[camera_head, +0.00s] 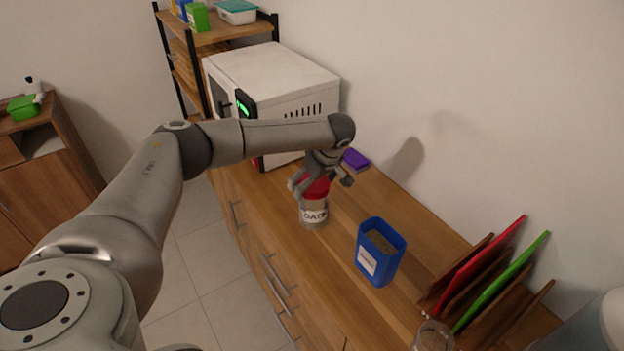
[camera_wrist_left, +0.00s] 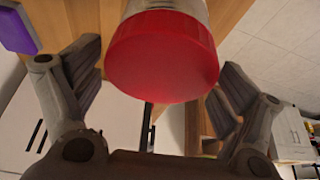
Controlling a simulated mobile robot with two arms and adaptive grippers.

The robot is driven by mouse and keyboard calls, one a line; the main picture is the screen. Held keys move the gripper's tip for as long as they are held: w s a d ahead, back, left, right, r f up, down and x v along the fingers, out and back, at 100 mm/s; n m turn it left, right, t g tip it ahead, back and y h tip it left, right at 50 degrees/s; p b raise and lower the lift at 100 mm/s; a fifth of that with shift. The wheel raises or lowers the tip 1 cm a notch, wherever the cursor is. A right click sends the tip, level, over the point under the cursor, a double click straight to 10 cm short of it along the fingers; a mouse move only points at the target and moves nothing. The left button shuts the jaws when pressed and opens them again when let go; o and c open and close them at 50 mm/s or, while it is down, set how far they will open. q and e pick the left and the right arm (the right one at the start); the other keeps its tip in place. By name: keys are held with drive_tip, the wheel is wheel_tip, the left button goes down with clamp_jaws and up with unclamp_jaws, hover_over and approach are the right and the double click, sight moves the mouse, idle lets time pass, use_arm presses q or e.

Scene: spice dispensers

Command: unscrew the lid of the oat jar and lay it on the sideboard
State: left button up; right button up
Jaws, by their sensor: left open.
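The oat jar (camera_head: 313,214) stands upright on the wooden sideboard (camera_head: 285,235), with its label facing the head camera. Its red lid (camera_head: 317,187) is on top of the jar. In the left wrist view the red lid (camera_wrist_left: 163,57) fills the upper middle, with a little of the pale jar behind it. My left gripper (camera_head: 320,182) is over the jar from above, its fingers spread on either side of the lid. In the left wrist view both fingers (camera_wrist_left: 160,90) show apart, with gaps to the lid. My right gripper is not in view.
A blue container (camera_head: 380,252) stands right of the jar. A white microwave (camera_head: 272,80) is behind, and a purple block (camera_head: 355,159) lies near the wall. A rack with red and green boards (camera_head: 490,270) and a glass jar (camera_head: 433,337) are at the near right. Bare wood surrounds the jar.

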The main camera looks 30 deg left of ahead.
use_arm(q)
drive_tip(key=m+t, duration=0.1)
drive_tip(key=m, duration=0.1)
drive_tip(key=m+h, duration=0.1)
drive_tip(key=m, duration=0.2)
drive_tip(key=shift+w+t, duration=0.1)
drive_tip(key=shift+t, duration=0.3)
drive_tip(key=m+t+h, duration=0.1)
drive_tip(key=m, duration=0.2)
drive_tip(key=shift+m, duration=0.3)
drive_tip(key=shift+w+d+m+h, duration=0.15)
drive_tip(key=shift+m+h, duration=0.45)
drive_tip(key=shift+m, duration=1.2)
drive_tip(key=c, duration=0.9)
drive_tip(key=n, duration=0.2)
drive_tip(key=n+y+b, duration=0.1)
drive_tip(key=n, duration=0.2)
drive_tip(key=shift+y, duration=0.3)
drive_tip(key=n+g+y, duration=0.1)
drive_tip(key=n, duration=0.3)
drive_tip(key=shift+g+b, duration=0.3)
drive_tip(key=shift+g, duration=0.1)
drive_tip(key=shift+a, duration=0.2)
